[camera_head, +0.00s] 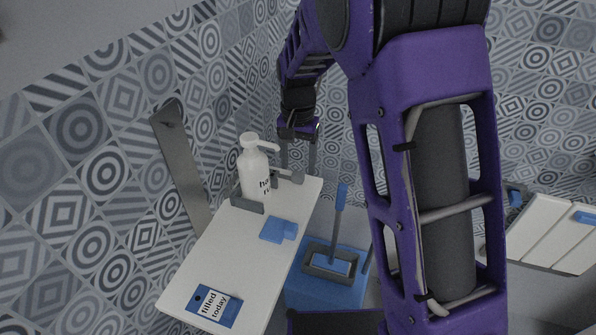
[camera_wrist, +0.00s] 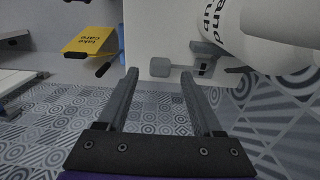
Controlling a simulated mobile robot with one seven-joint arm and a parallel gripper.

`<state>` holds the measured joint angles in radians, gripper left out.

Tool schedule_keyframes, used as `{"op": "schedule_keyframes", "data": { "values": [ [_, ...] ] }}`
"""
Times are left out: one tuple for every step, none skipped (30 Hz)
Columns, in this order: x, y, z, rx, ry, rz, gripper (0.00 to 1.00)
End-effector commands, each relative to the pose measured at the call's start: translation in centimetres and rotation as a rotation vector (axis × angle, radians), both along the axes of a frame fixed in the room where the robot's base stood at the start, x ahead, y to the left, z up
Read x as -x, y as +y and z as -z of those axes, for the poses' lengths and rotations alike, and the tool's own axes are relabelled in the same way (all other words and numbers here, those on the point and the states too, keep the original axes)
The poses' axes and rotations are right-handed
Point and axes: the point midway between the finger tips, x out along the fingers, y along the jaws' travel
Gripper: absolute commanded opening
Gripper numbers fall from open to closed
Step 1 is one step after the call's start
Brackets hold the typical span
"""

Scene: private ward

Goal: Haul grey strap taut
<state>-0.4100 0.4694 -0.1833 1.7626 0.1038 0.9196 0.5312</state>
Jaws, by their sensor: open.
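A short grey strap with a squarish end tab (camera_wrist: 160,67) sticks out from a grey holder (camera_wrist: 206,58) beside the white pump bottle (camera_wrist: 250,30) in the wrist view. In the head view the grey piece (camera_head: 288,176) shows at the bottle's right, near the shelf's far edge. My gripper (camera_head: 299,170) is open and empty, pointing down there. In the wrist view my fingertips (camera_wrist: 160,76) are apart, with the tab between their ends in the picture. I cannot tell how far beyond the tips the tab is. The strap's run behind the bottle is hidden.
A yellow sign (camera_wrist: 92,41) shows in the wrist view. The patterned wall is close on the left.

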Motion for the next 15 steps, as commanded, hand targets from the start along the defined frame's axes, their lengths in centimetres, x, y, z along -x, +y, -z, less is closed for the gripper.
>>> {"op": "schedule_keyframes", "data": {
  "values": [
    [0.0,0.0,0.9,0.000,0.002,0.000,0.68],
    [0.0,0.0,1.2,0.000,0.002,0.000,0.68],
    [0.0,0.0,1.7,0.000,0.002,0.000,0.68],
    [0.0,0.0,2.0,0.000,0.002,0.000,0.68],
    [0.0,0.0,2.2,0.001,0.001,0.000,0.68],
    [0.0,0.0,2.5,0.001,0.001,0.000,0.68],
    [0.0,0.0,2.6,0.001,0.001,0.000,0.68],
    [0.0,0.0,2.7,0.001,0.001,0.000,0.68],
    [0.0,0.0,2.8,0.000,0.000,0.000,0.68],
    [0.0,0.0,2.9,0.000,0.000,0.000,0.68],
    [0.0,0.0,2.9,0.000,0.000,0.000,0.68],
    [0.0,0.0,2.9,0.000,0.000,0.000,0.68],
    [0.0,0.0,2.9,0.000,-0.001,0.000,0.68],
    [0.0,0.0,2.9,0.000,-0.001,0.000,0.68],
    [0.0,0.0,2.9,0.000,-0.001,0.000,0.68]
  ]
}}
